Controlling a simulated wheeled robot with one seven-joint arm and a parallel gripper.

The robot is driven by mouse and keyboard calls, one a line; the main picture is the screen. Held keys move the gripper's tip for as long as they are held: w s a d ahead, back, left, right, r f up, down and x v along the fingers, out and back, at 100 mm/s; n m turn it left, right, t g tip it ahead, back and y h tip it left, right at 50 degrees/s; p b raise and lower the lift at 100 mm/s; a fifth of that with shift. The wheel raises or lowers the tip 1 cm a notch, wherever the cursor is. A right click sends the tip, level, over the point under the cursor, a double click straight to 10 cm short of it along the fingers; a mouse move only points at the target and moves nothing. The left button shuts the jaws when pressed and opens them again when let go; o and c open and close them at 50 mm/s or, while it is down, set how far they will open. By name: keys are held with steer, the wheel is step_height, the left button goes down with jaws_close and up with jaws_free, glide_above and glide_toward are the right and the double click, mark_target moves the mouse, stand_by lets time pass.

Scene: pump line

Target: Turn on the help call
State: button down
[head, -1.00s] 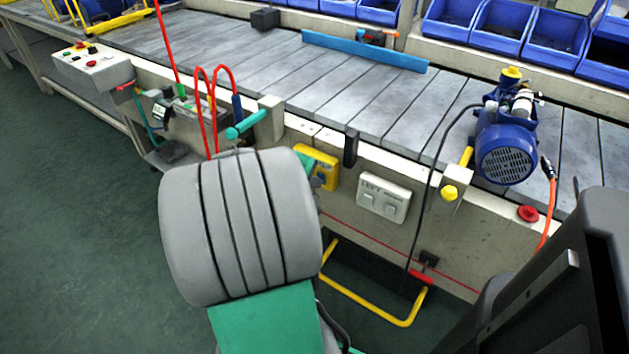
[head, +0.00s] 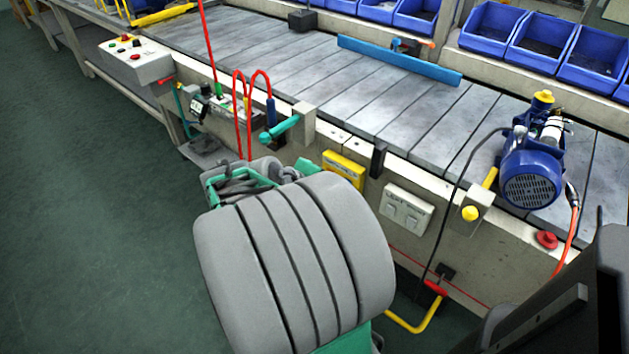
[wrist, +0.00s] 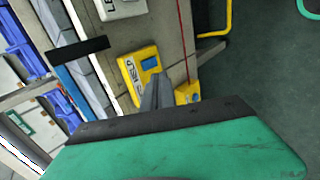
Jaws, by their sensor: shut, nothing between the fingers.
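The help call is a yellow box lettered HELP with a blue rectangle on its face (wrist: 139,74), fixed to the cream side of the conveyor. In the head view the yellow box (head: 344,170) shows above my grey arm link, its lower part hidden. My gripper (wrist: 158,82) is shut and empty in the wrist view, its dark fingers pointing at the panel between the HELP box and a second yellow part (wrist: 187,93). The fingers overlap the HELP box's lower right edge in the picture; I cannot tell whether they touch. The head view does not show the fingertips.
A teal handle (head: 280,129) and red hoses (head: 251,100) stick out to the left.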

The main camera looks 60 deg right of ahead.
steer(key=v, duration=0.4)
steer(key=shift+a+p, duration=0.15)
steer(key=shift+p, duration=0.2)
steer(key=w+a+f+t+y, duration=0.2)
steer(key=w+a+t+y, duration=0.1)
steer(key=w+a, duration=0.65)
steer(key=w+a+n+t+y, duration=0.1)
steer(key=a+y, duration=0.5)
steer(key=a, duration=1.7)
steer(key=shift+w+r+n, duration=0.25)
steer(key=shift+r+n, duration=0.15)
steer(key=shift+n, duration=0.1)
